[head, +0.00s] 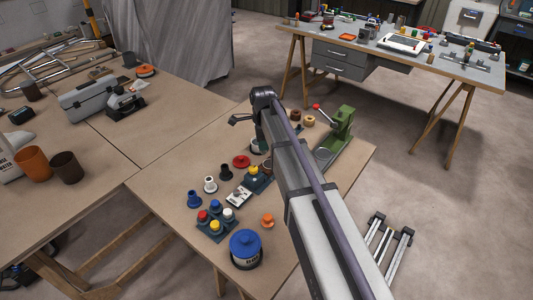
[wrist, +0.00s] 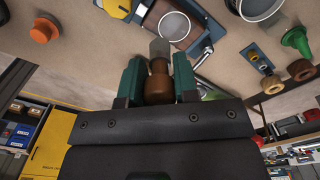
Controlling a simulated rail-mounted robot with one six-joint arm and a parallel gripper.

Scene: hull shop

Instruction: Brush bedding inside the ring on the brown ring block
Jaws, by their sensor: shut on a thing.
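My gripper (wrist: 158,80) is shut on the brown handle of a brush (wrist: 158,88), between its two green fingers. The brush's pale grey tip (wrist: 160,48) points away from the gripper, toward the bench. A brown block (wrist: 166,14) with a pale ring (wrist: 174,27) sits in a blue-grey holder (wrist: 202,48) just beyond the tip. The tip appears near the ring's edge; I cannot tell whether it touches. In the head view my arm hides most of the gripper and the brown block.
A pale round container (wrist: 262,10), a green cone (wrist: 296,40) and tan rings (wrist: 300,70) lie to the right in the wrist view. An orange knob (wrist: 43,30) is at left. In the head view, a blue-lidded tub (head: 246,250) and a green press (head: 338,130) stand on the bench.

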